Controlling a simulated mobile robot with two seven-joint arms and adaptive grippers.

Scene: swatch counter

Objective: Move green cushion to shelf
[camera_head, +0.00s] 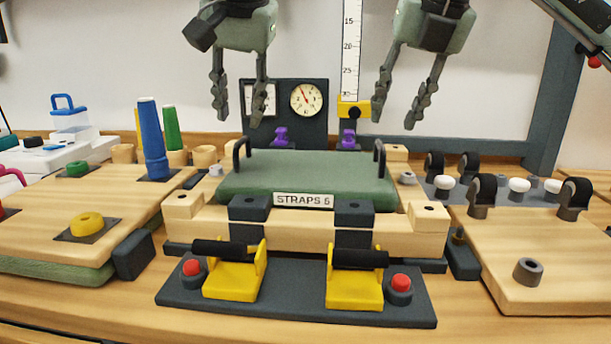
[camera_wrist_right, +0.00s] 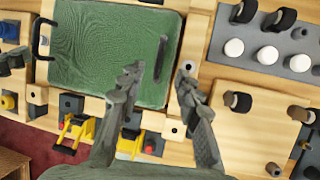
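The green cushion (camera_head: 310,170) is a flat slab with a dark upright handle at each side. It lies on a light wooden frame (camera_head: 290,235) in the middle of the counter. My left gripper (camera_head: 238,112) is open and empty, above the left handle (camera_head: 238,155). My right gripper (camera_head: 395,115) is open and empty, above the right handle (camera_head: 379,155). In the right wrist view, the cushion (camera_wrist_right: 105,60) and its right handle (camera_wrist_right: 160,58) lie beyond the spread fingers (camera_wrist_right: 158,82). Neither gripper visibly touches the cushion. I cannot identify a shelf.
A "STRAPS" label (camera_head: 303,200), black blocks (camera_head: 249,207) and yellow buckles (camera_head: 233,280) are in front of the cushion. A blue cone (camera_head: 151,140) stands left. Black rollers (camera_head: 482,190) and white knobs (camera_head: 520,186) stand right. A gauge panel (camera_head: 285,110) stands behind.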

